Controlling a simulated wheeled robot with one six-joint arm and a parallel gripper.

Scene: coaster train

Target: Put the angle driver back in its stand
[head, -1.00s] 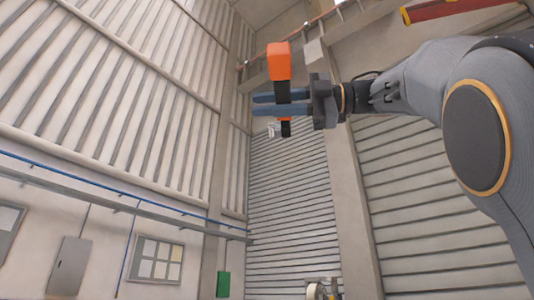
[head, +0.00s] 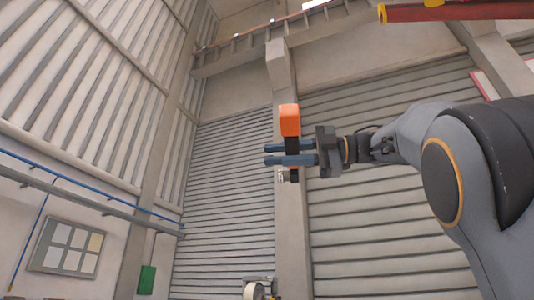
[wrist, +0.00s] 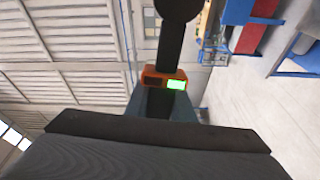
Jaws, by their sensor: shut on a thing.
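The angle driver (head: 290,121) is orange at its top end with a black body below, and stands roughly upright in the head view. My gripper (head: 268,154), with two blue fingers pointing left, is shut on its black part and holds it up in the air. In the wrist view the driver (wrist: 151,79) shows an orange band with a green light, a black shaft and a round dark end at the top edge. I cannot make out the stand in either view.
A partly cut-off machine (head: 257,290) shows at the bottom edge of the head view. In the wrist view, blue and red objects (wrist: 250,38) and a blue-edged structure (wrist: 297,62) stand at the upper right, beside open pale floor (wrist: 245,105). A red beam (head: 455,13) hangs overhead.

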